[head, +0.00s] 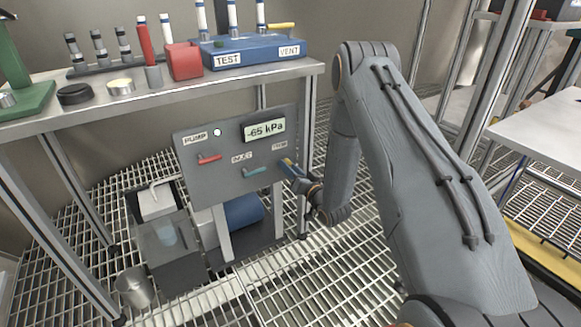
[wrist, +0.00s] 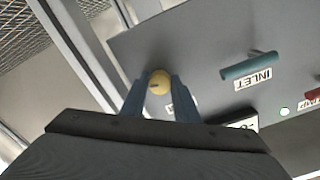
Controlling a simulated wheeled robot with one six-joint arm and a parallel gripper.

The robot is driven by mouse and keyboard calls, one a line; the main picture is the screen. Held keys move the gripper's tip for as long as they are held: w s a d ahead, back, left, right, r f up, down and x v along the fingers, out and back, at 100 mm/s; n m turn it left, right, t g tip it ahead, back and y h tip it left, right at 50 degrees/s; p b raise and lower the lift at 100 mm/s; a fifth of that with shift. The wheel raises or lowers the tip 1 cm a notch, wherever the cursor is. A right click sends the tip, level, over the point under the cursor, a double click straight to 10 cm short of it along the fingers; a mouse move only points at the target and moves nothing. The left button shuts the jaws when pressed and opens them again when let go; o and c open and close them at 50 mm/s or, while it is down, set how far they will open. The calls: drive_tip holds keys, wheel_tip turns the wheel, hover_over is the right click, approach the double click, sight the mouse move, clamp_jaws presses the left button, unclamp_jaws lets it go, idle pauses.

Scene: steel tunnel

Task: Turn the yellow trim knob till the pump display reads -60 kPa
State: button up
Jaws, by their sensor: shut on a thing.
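The pump panel (head: 225,172) is a grey upright plate below the bench top. Its display (head: 264,130) reads -65 kPa. The yellow trim knob (wrist: 159,82) sits between my gripper's two blue fingers in the wrist view, with a small dark mark on its face. My gripper (wrist: 160,98) is shut on the knob, one finger on each side. In the head view my gripper (head: 289,166) reaches the panel's right side, under the TRIM label, and mostly hides the knob.
A red handle (head: 209,158) and a teal inlet handle (head: 255,171) stick out of the panel left of the knob; the teal one also shows in the wrist view (wrist: 249,67). A bench leg (head: 306,130) stands close by my arm. A metal cup (head: 134,287) stands on the grating.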

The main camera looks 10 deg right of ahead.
drive_tip(key=shift+d, duration=0.15)
drive_tip(key=o, duration=1.1)
drive_tip(key=shift+c, duration=0.2)
drive_tip(key=shift+s, duration=0.1)
drive_tip(key=p+v, duration=0.2)
drive_tip(key=v, duration=0.5)
drive_tip(key=shift+s, duration=0.25)
